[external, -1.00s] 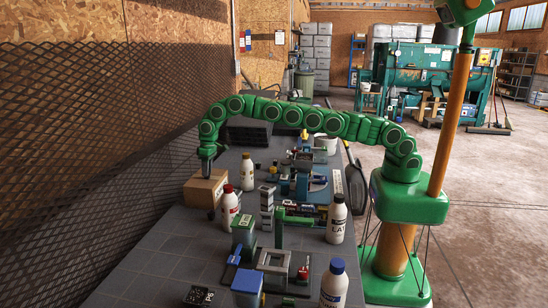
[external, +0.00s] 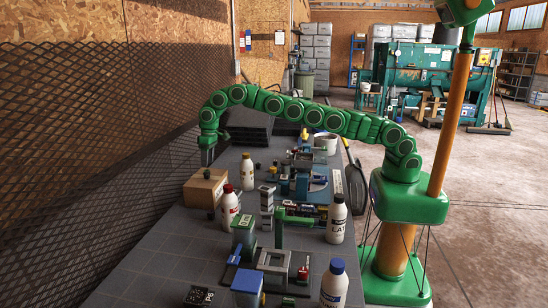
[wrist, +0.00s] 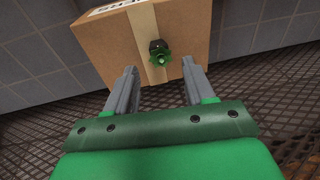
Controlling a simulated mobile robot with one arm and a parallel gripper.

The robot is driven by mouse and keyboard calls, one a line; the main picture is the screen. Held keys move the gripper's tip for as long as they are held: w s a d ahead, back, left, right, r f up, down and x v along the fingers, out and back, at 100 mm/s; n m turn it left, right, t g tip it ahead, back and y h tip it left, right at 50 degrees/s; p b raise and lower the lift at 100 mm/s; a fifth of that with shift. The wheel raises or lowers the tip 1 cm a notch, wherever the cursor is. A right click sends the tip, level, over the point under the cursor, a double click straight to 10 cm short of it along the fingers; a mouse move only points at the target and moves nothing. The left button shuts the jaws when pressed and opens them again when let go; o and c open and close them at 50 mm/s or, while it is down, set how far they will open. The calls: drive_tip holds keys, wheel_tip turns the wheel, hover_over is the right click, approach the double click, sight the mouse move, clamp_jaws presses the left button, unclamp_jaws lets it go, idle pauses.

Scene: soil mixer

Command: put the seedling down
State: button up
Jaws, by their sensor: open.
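The seedling (external: 207,174), small and green in a dark pot, stands on top of the cardboard box (external: 198,191). In the wrist view the seedling (wrist: 159,52) is on the box's tape strip, beyond my fingertips, and the box (wrist: 195,35) fills the upper middle.
The box stands on the grey worktable (external: 150,270) near the mesh wall (external: 80,150). A red-capped bottle (external: 230,207) and a yellow-capped bottle (external: 247,172) stand to its right. Tools and more bottles crowd the right side. The table's front left is mostly clear.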

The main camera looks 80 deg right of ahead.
drive_tip(key=shift+d+r, duration=0.1)
drive_tip(key=shift+r, duration=0.6)
drive_tip(key=shift+s+d+r, duration=0.1)
drive_tip(key=shift+s+r, duration=0.15)
drive_tip(key=shift+r, duration=0.6)
drive_tip(key=s+d+r+g, duration=0.1)
drive_tip(key=s+d+r, duration=0.1)
drive_tip(key=s+r, duration=0.55)
drive_tip(key=s+d+r, duration=0.3)
drive_tip(key=s+r, duration=0.1)
drive_tip(key=s, duration=0.6)
drive_tip(key=s+d+r+g, duration=0.1)
drive_tip(key=s+d+r, duration=0.1)
drive_tip(key=s+r, duration=0.5)
drive_tip(key=s+d+f, duration=0.2)
drive_tip(key=s, duration=1.2)
drive_tip(key=s+d+f+h, duration=0.1)
drive_tip(key=s+d+f, duration=0.1)
drive_tip(key=s, duration=1.3)
drive_tip(key=s+d+f+g, duration=0.1)
drive_tip(key=s+d+f, duration=0.2)
drive_tip(key=s, duration=1.2)
drive_tip(key=shift+f, duration=0.4)
drive_tip(key=shift+o, duration=0.4)
drive_tip(key=shift+s, duration=0.1)
